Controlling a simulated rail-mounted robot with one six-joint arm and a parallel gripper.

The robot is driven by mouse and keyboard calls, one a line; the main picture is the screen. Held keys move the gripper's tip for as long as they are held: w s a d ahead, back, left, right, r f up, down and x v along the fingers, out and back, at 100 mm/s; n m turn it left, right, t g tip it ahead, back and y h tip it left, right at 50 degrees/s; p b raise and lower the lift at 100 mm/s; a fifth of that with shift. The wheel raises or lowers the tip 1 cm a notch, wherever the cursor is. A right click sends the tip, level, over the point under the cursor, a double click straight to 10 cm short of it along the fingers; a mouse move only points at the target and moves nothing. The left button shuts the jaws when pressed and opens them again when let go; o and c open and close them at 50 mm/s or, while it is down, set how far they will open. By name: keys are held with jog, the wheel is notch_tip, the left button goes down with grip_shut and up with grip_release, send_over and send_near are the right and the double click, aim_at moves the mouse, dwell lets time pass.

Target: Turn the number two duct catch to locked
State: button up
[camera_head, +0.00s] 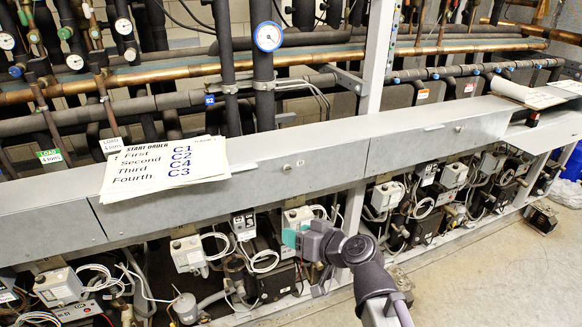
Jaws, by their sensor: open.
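A long grey duct (330,158) runs across the picture in panels. A small round catch (287,167) sits on the front of its middle panel; it is too small to tell whether it is turned to locked. Another small catch-like spot (458,128) shows on the panel to the right. No number is readable by either. My gripper (302,263) is open and empty, below the duct and apart from it, in front of the compressors. One finger shows a teal pad; the other finger points downward. The gripper is below and slightly right of the middle panel's catch.
Start-order sheets (168,168) lie on the duct top at left, and more papers (530,93) lie at right. Dark pipes and a blue-rimmed gauge (268,37) stand behind the duct. Compressors, boxes and cables (190,254) crowd below it. Bare floor (480,285) is clear at lower right.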

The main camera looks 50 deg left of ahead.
jog(key=a+r+t+y, duration=0.2)
jog(key=a+r+y, duration=0.1)
jog(key=a+r, duration=0.15)
jog(key=t, duration=0.5)
send_near(288, 169)
jog(key=shift+y, duration=0.3)
jog(key=x, duration=0.9)
jog(key=shift+w+f, duration=0.1)
jog(key=shift+f, duration=0.15)
jog(key=shift+c, duration=0.4)
jog(key=shift+d, duration=0.1)
grip_shut()
